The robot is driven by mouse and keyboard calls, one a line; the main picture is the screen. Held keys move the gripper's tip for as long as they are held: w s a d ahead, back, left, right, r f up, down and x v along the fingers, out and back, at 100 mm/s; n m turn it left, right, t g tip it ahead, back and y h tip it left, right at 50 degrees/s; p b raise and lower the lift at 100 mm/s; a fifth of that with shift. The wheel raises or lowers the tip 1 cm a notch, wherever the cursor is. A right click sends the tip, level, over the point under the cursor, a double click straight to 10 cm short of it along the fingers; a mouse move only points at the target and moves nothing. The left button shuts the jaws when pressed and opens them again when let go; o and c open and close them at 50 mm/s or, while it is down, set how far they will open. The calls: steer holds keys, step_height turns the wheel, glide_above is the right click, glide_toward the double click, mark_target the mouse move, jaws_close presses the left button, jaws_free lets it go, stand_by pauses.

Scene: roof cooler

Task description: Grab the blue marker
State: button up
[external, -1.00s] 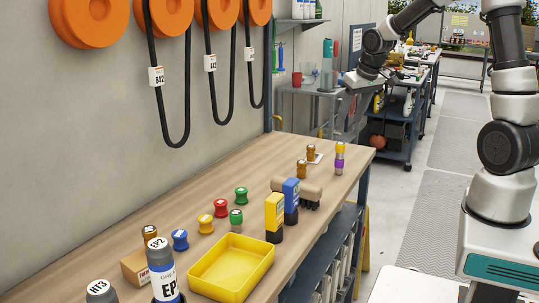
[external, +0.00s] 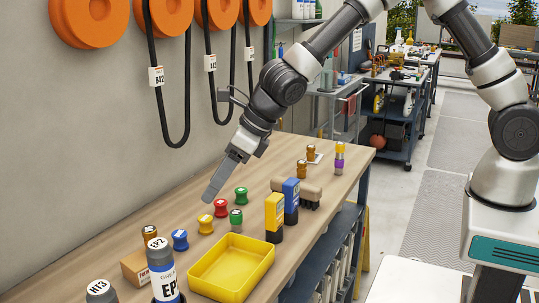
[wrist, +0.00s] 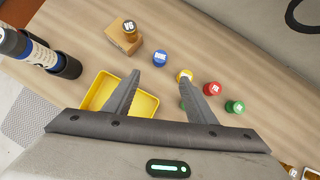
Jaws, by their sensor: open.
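A small blue spool-shaped piece (external: 180,240) with a white label on top stands on the wooden bench, left of the yellow one. It also shows in the wrist view (wrist: 160,58), just beyond the gap between my fingertips. A taller blue block (external: 291,197) with a black base stands right of the tray; I cannot tell which of the two is the marker. My gripper (external: 209,195) points down above the bench, near the small coloured pieces. It is open and empty in the wrist view (wrist: 163,72), and its right finger partly covers a green piece.
A yellow piece (external: 205,224), a red one (external: 220,208) and two green ones (external: 241,194) stand close by. A yellow tray (external: 247,271) and a yellow block (external: 274,215) are in front. Large bottles (external: 163,272) stand front left. The wall runs along the bench's far side.

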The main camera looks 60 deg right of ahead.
steer(key=b, duration=0.2)
glide_toward(179, 233)
steer(key=x, duration=0.4)
steer(key=shift+s+f, duration=0.2)
steer(key=shift+f, duration=0.3)
steer(key=shift+w+x, duration=0.25)
steer(key=shift+x, duration=2.5)
steer(key=shift+a+r, duration=0.15)
steer(key=shift+r, duration=0.05)
steer(key=c, duration=1.1)
steer(key=shift+c, duration=0.2)
steer(key=shift+r, duration=0.1)
